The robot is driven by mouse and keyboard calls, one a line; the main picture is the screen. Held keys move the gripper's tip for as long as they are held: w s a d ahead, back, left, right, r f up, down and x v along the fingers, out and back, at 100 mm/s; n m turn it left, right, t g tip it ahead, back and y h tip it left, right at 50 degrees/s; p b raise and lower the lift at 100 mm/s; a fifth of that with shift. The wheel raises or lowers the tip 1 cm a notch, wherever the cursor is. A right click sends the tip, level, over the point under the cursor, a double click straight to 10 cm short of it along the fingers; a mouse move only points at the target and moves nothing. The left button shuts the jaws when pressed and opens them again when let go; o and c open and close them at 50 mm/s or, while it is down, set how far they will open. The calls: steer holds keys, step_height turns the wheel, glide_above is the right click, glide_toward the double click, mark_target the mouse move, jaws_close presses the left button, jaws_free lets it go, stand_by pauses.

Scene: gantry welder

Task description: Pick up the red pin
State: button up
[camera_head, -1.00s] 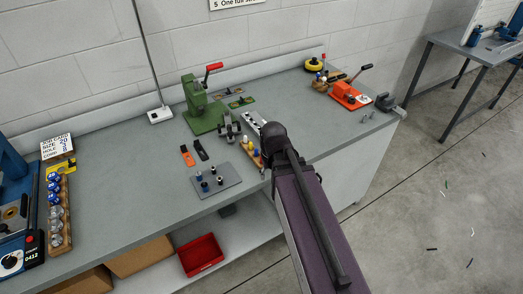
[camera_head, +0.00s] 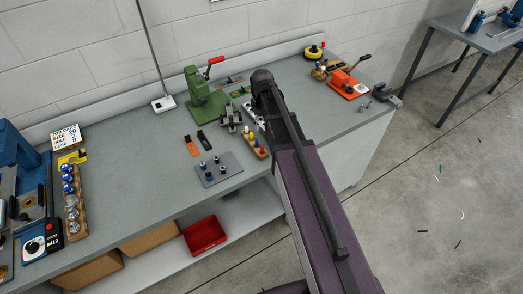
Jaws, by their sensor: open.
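A small wooden block (camera_head: 249,141) with coloured pegs or pins stands on the grey bench, just left of my arm. A second wooden holder (camera_head: 319,74) with small coloured pieces stands at the back right of the bench. My purple arm reaches up from the bottom, its dark joint over the bench. My gripper is not in view; the arm hides part of the bench behind it.
A green press (camera_head: 205,102) with a red handle stands at the back. A grey plate (camera_head: 219,178) with several dark pegs lies in front. An orange clamp (camera_head: 347,86) and vise (camera_head: 385,96) stand right. A red bin (camera_head: 204,236) sits below.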

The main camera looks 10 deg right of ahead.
mark_target(262, 147)
steer(key=shift+f, duration=0.1)
step_height(262, 147, down, 8)
steer(key=b, duration=0.8)
steer(key=shift+f+b, duration=0.2)
steer(key=shift+b, duration=0.1)
steer(key=shift+s+f, duration=0.1)
stand_by(0.5)
steer(key=shift+s+f+b, duration=0.15)
steer(key=shift+f+b, duration=2.35)
steer(key=shift+b, duration=0.1)
jaws_close()
